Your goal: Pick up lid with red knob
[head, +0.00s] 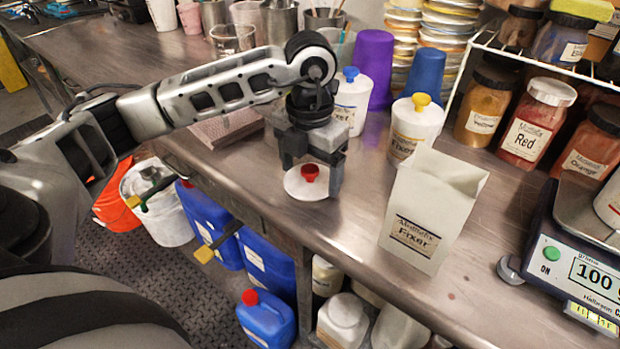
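The lid with the red knob (310,173) is a white disc near the front edge of the steel counter (480,290). My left gripper (311,180) points down over the lid. Its two fingers stand apart, one on each side of the red knob, with a visible gap to the knob. The left finger is beside the lid's upper left and the right finger is at its right edge. I cannot tell how high the fingertips are above the counter. My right gripper is out of view.
A white Fixer bag (432,210) stands right of the lid. White containers with a blue knob (351,98) and a yellow knob (415,125) stand behind. Purple (375,68) and blue (422,75) cups, a jar rack and a scale (570,265) fill the back and right.

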